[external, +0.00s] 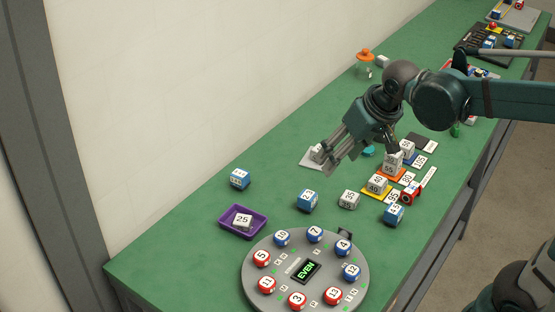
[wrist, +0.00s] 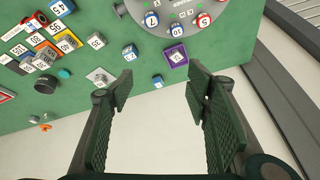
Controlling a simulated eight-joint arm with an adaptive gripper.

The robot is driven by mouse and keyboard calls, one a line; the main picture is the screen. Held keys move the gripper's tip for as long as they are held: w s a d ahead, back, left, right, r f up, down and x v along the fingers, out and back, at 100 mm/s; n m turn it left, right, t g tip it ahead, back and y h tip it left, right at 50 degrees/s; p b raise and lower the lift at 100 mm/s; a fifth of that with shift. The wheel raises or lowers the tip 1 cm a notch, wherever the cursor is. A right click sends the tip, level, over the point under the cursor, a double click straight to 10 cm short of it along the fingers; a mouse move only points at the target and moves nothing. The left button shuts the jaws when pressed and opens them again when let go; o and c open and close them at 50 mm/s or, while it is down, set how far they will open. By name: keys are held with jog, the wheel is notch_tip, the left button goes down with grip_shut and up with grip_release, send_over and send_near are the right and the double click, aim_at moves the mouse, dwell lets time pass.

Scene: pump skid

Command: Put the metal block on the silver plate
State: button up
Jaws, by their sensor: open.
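The silver plate (external: 307,160) lies on the green table behind my fingers, with a small pale block (external: 317,152) on it; the plate also shows in the wrist view (wrist: 91,76). A grey-white block marked 35 (external: 349,199) stands alone on bare table; it also shows in the wrist view (wrist: 96,41). Similar grey-white blocks sit on a yellow plate (external: 377,184), an orange plate (external: 392,164) and in a purple tray. I cannot tell which one is the metal block. My gripper (external: 332,168) is open and empty above the table, beside the silver plate in the picture.
A round grey console (external: 262,285) with numbered red and blue buttons stands in front. The purple tray (external: 262,231) holds a block marked 25. Several blue blocks, including one (external: 307,201), stand on the table. A small red toy (external: 411,193) stands at the right. Clear table lies left of the silver plate.

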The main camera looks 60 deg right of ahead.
jog(key=s+a+f+n+t, duration=0.1)
jog(key=s+a+f+n, duration=0.1)
jog(key=s, duration=0.4)
jog(key=s+a+f+n, duration=0.2)
jog(key=s+a, duration=0.3)
jog(key=s, duration=0.1)
jog(key=shift+f+t+y, duration=0.3)
jog(key=shift+t, duration=0.1)
jog(key=shift+f, duration=0.1)
dwell(0.7)
notch_tip(320, 180, down, 17)
jog(key=b, duration=1.7)
jog(key=shift+f+b, duration=0.2)
jog(key=shift+b, duration=0.15)
